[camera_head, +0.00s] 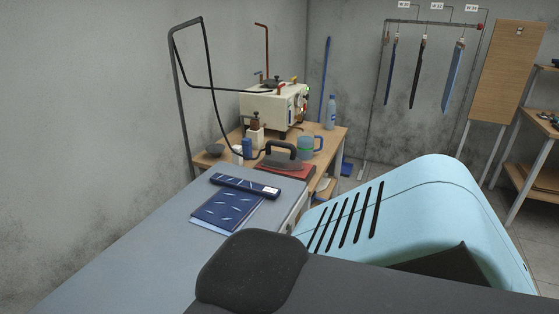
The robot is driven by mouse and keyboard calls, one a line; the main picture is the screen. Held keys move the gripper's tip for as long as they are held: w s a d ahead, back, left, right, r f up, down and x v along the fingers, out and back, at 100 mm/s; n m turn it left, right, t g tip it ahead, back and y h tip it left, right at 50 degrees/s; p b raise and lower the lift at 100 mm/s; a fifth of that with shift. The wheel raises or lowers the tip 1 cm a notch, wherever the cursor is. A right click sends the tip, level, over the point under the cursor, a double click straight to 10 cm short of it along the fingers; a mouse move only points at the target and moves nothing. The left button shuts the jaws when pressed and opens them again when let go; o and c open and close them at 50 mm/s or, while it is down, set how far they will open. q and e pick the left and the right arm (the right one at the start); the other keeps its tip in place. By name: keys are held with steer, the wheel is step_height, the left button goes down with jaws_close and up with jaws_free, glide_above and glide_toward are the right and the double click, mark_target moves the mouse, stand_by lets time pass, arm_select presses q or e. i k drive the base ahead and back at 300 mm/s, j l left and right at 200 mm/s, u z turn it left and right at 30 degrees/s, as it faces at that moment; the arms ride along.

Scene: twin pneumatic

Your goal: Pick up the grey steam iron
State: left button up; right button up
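The grey steam iron (282,158) has a dark curved handle and sits on a red mat (289,169) at the front of a wooden table. A dark cable runs down to it from a tall stand. The iron's lower part is small in the picture, and its tip is hard to make out. No gripper of mine shows in the head view, so nothing is seen touching the iron.
A long grey board (130,240) with dark blue folded cloth (226,211) lies in front of the wooden table. A light blue slotted shell (400,210) fills the right foreground.

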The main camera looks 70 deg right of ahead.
mark_target(274, 160)
steer(key=k+j, duration=0.35)
steer(key=k, duration=0.2)
steer(key=z, duration=2)
steer(key=i+l+u, duration=0.1)
steer(key=u, duration=0.35)
steer(key=l+u, duration=0.15)
steer(key=u, duration=0.35)
steer(key=i+l+u, duration=0.15)
steer(key=l+u, duration=0.4)
steer(key=l, duration=0.3)
steer(key=i+l+u, duration=0.1)
steer(key=l+u, duration=0.25)
steer(key=l, duration=1.45)
